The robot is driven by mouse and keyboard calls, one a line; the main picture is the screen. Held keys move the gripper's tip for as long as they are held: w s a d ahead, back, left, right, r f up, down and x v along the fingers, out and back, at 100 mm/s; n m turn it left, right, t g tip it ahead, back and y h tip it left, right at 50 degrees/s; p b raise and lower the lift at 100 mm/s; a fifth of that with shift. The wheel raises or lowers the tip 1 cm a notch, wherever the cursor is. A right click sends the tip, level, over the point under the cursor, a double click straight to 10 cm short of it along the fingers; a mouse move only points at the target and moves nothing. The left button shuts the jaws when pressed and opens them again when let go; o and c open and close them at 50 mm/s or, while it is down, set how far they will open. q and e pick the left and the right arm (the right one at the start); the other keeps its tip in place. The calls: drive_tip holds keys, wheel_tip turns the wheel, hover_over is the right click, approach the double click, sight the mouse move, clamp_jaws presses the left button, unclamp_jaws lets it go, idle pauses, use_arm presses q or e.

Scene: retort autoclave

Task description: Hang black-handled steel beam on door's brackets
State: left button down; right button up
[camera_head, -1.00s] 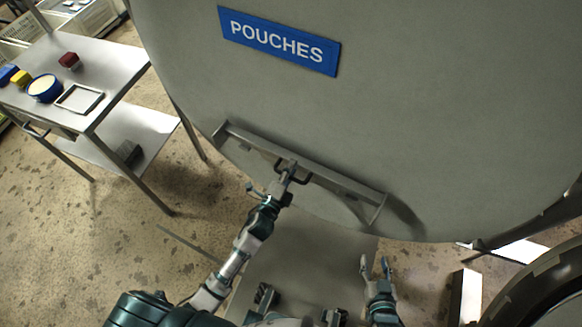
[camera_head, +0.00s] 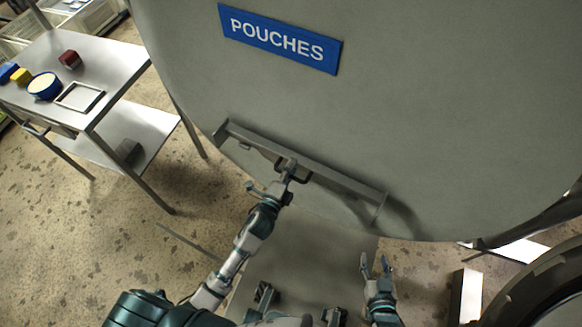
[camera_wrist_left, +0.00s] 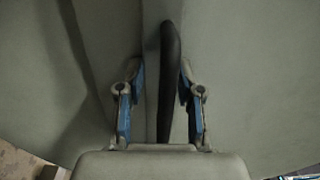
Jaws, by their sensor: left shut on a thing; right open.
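The steel beam (camera_head: 335,180) is a long grey bar lying across the lower part of the big grey door (camera_head: 400,120), sloping down to the right. Its black handle (camera_wrist_left: 170,75) runs between the fingers in the left wrist view. My left gripper (camera_head: 288,172) is shut on the handle near the beam's middle; it also shows in the left wrist view (camera_wrist_left: 162,100). The beam is at or close to the door face; I cannot tell whether it rests on the brackets, which I cannot make out clearly. My right gripper (camera_head: 375,266) is open and empty, below the beam's right end.
A steel table (camera_head: 110,65) at the left holds a blue-rimmed bowl (camera_head: 44,87), a square frame (camera_head: 79,97) and small coloured blocks. A blue POUCHES sign (camera_head: 280,39) is on the door. A dark round rim (camera_head: 530,285) stands at lower right. Floor at left is mostly clear.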

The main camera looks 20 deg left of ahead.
drive_tip(key=shift+f, duration=0.3)
idle(0.4)
